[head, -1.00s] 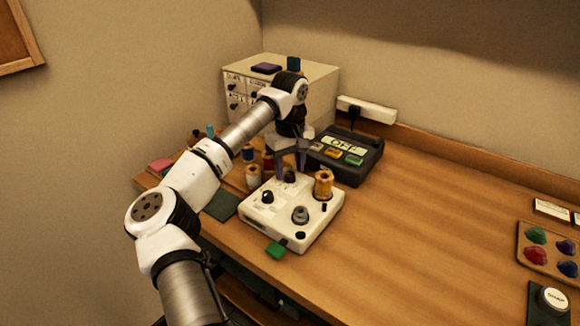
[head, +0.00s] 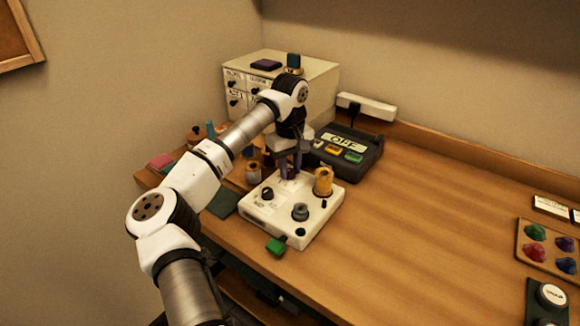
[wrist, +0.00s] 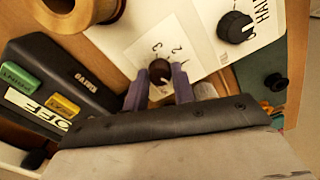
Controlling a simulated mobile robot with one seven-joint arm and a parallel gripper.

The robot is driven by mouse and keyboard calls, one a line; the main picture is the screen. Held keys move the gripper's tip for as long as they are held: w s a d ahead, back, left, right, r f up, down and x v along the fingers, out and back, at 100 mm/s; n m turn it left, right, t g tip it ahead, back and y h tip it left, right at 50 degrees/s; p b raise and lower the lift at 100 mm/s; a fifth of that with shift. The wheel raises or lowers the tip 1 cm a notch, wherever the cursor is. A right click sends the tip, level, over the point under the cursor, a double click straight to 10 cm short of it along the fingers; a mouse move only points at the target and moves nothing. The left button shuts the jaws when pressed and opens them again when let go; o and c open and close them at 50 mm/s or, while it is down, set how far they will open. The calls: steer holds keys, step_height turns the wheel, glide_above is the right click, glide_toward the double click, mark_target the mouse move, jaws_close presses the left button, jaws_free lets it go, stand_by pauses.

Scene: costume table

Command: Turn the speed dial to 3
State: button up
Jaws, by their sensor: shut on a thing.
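The white machine base (head: 275,222) sits on the wooden table and carries several knobs. The speed dial (wrist: 159,71) is a small dark round knob on a white face with printed numerals; a 2 and a 3 can be made out beside it in the wrist view. My gripper (wrist: 159,84) points down with its two purple-grey fingers on either side of the dial, shut on it. In the head view my gripper (head: 290,172) hides most of the dial. I cannot tell which numeral the dial points to.
A second black knob (wrist: 236,27) is on the same panel. A dark box (head: 350,172) reading OFF, with coloured buttons, is behind. A drawer cabinet (head: 318,75) stands at the back.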

steer(key=n+b, duration=0.1)
steer(key=n, duration=0.5)
steer(key=shift+n+b, duration=0.3)
steer(key=n+b, duration=0.1)
steer(key=n, duration=0.6)
steer(key=n+b, duration=0.1)
steer(key=n, duration=0.5)
steer(key=shift+n, duration=0.3)
steer(key=n+b, duration=0.1)
steer(key=n, duration=0.5)
steer(key=shift+n, duration=0.3)
steer(key=o, duration=1)
steer(key=shift+r, duration=0.15)
